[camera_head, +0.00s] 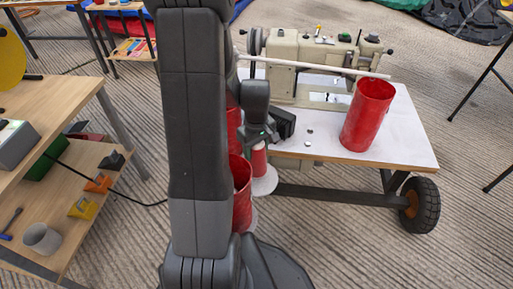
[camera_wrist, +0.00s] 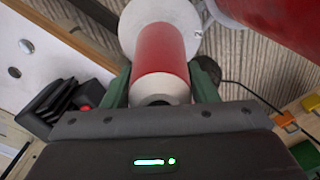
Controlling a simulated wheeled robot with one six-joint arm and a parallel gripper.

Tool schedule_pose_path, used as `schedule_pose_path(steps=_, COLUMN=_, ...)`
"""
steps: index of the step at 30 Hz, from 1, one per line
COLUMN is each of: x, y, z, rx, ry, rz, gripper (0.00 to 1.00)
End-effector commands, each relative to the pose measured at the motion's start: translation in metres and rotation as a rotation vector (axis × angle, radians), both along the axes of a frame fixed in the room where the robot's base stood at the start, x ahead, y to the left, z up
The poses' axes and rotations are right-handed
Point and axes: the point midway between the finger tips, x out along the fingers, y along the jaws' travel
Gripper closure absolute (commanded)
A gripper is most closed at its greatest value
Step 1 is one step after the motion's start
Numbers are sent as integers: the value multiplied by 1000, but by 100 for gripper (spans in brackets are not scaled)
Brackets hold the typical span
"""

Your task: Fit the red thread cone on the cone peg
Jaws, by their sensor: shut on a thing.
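The red thread cone (camera_wrist: 162,48) is between the two fingers of my gripper (camera_wrist: 160,92) in the wrist view. Its pale narrow end, with a dark hole, faces the wrist. In the head view the cone (camera_head: 259,161) hangs below my gripper (camera_head: 262,138), beside the sewing table's left edge. A white round plate (camera_head: 265,182) shows just beneath the cone; it also shows behind the cone's far end in the wrist view (camera_wrist: 130,30). The cone hides the plate's middle. I cannot make out the cone peg, nor tell whether the cone touches the plate.
A red cylinder (camera_head: 242,190) stands close to the left of the cone, partly behind my arm. Another red cylinder (camera_head: 367,116) stands on the white-topped sewing table (camera_head: 405,140), in front of a beige sewing machine (camera_head: 285,52). A wooden bench (camera_head: 50,105) is at left.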

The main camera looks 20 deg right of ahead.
Motion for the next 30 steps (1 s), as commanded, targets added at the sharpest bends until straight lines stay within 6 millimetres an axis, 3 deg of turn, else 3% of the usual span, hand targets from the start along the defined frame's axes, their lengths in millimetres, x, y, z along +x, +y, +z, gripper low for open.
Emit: schedule_pose_path(steps=30, x=0, y=0, z=-15, rx=0, ry=0, rz=0, gripper=92)
